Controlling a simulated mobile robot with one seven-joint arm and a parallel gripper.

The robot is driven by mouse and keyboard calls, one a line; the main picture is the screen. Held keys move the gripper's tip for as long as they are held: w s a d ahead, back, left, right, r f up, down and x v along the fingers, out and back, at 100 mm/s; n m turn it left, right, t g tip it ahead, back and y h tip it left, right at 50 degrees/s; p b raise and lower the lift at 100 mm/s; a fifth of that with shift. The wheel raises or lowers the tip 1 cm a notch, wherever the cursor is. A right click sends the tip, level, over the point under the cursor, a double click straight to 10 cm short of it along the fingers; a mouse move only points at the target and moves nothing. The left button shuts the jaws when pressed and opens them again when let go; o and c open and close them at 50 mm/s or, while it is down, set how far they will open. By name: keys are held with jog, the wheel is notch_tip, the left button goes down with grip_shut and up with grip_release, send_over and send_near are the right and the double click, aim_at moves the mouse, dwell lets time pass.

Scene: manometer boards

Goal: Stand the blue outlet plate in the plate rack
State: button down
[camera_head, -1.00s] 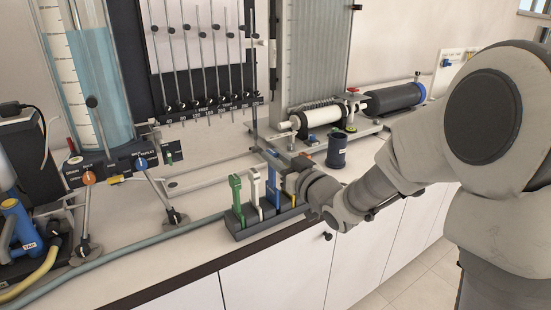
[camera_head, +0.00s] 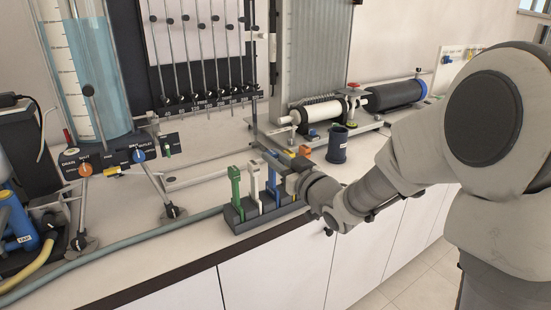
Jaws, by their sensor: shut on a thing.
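The dark plate rack (camera_head: 240,224) stands on the bench near its front edge. A green plate (camera_head: 235,187) and a white plate (camera_head: 254,184) stand upright in it. The blue outlet plate (camera_head: 271,178) is upright at the right part of the rack, beside the white plate. My gripper (camera_head: 279,166) comes in from the right and is shut on the blue plate near its top. The wrist hides part of the plate and the rack's right end. I cannot tell whether the plate's lower edge is fully seated in a slot.
A dark blue cup (camera_head: 337,145) stands behind my wrist. Small yellow and orange pieces lie just beyond the gripper. A grey hose (camera_head: 140,242) runs along the bench to the left of the rack. A manometer board (camera_head: 205,45) stands behind.

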jog(key=shift+f+b, duration=0.3)
jog(key=shift+f, duration=0.1)
jog(key=c, duration=0.7)
grip_release()
jog(key=shift+o, duration=0.2)
jog(key=shift+s, duration=0.1)
